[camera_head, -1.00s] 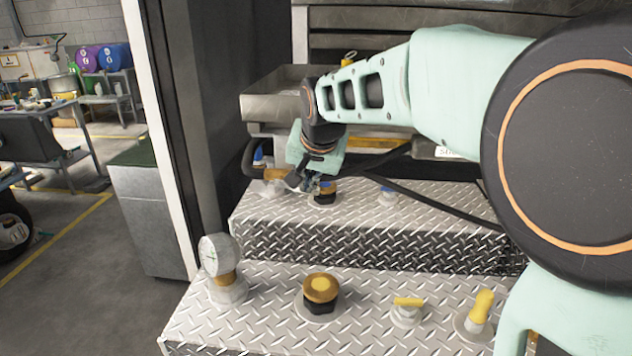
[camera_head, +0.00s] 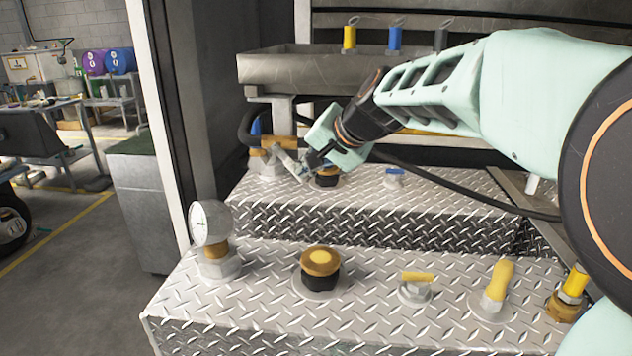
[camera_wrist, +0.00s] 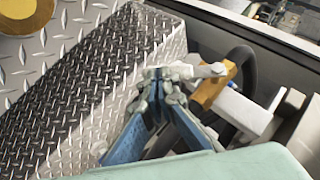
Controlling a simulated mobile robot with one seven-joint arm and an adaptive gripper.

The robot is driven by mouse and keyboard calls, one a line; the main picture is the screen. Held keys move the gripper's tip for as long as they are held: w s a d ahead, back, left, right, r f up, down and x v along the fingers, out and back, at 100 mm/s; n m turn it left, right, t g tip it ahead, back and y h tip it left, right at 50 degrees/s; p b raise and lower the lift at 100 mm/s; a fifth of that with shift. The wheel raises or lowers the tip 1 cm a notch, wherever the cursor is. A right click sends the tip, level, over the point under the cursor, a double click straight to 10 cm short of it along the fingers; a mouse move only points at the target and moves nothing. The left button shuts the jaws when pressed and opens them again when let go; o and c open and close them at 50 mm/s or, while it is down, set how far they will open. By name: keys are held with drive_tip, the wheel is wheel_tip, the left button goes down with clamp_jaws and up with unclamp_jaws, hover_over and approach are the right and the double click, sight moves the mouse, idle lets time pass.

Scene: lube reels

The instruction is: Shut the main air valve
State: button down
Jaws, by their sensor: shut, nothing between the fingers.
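On the left of the rear diamond-plate step stands a fitting with a brass block (camera_head: 271,141) on a grey base. A light grey lever-like bar (camera_head: 287,160) slants from it down toward my gripper (camera_head: 304,174). In the wrist view, my gripper (camera_wrist: 160,82) has its fingertips together, close beside this bar and the brass block (camera_wrist: 214,86). I cannot tell whether they touch the bar. No label shows which valve is the main air valve.
A black-and-brass knob (camera_head: 327,176) is just beside my gripper. The front step holds a gauge (camera_head: 210,225), a brass-topped knob (camera_head: 320,264) and yellow-handled valves (camera_head: 417,284) (camera_head: 497,284). A dark hose (camera_head: 450,186) crosses the rear step. A metal tray (camera_head: 300,68) hangs above.

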drive_tip(key=shift+m+y, duration=0.3)
drive_tip(key=shift+y, duration=0.4)
drive_tip(key=shift+a+f+b, duration=1.55)
drive_tip(key=shift+f+b, duration=0.15)
drive_tip(key=shift+b, duration=1.1)
drive_tip(key=shift+a, duration=0.15)
drive_tip(key=shift+r+p, duration=0.6)
drive_tip(key=shift+r, duration=0.2)
